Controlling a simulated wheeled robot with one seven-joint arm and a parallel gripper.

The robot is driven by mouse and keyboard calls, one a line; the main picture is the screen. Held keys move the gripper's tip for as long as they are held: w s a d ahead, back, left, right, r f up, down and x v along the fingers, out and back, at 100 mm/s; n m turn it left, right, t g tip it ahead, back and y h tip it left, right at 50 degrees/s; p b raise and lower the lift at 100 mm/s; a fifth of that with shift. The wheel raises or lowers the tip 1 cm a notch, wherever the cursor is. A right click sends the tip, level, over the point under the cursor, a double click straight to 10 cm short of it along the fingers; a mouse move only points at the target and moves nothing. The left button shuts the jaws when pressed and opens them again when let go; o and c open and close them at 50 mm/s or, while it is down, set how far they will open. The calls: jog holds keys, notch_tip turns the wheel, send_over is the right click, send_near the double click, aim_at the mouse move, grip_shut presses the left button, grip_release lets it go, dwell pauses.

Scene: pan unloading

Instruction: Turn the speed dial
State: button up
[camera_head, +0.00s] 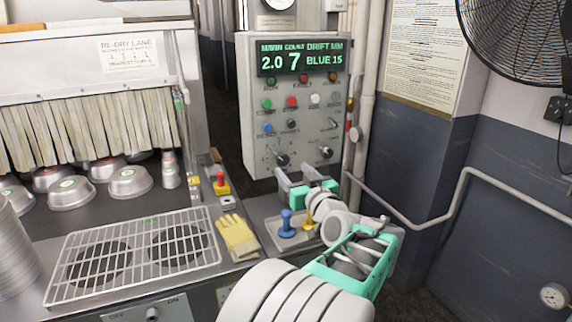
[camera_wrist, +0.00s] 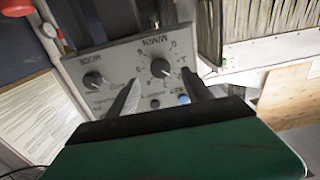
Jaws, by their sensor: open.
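The speed dial is a black knob (camera_head: 282,158) with a ring of marks, low on the left of the grey control panel (camera_head: 258,120). In the wrist view the same dial (camera_wrist: 160,68), labelled M/MIN, sits turned over between and beyond my fingertips. My gripper (camera_head: 296,177) is open and empty, just below and in front of the panel; its fingers (camera_wrist: 160,82) point toward the dial. No contact shows. The panel display (camera_head: 300,59) reads 2.0, 7, BLUE 15.
A second knob, the mode dial (camera_head: 326,152), is close on the right; it also shows in the wrist view (camera_wrist: 93,80). Several coloured buttons sit above. A red emergency button (camera_head: 220,180), yellow glove (camera_head: 238,236) and blue peg (camera_head: 287,224) are on the counter. A pipe (camera_head: 420,222) runs right.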

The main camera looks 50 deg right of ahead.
aim_at(284, 162)
jog(key=p+x, duration=0.1)
jog(key=x, duration=0.4)
jog(key=shift+w+d, duration=0.15)
jog(key=shift+w, duration=0.1)
grip_shut()
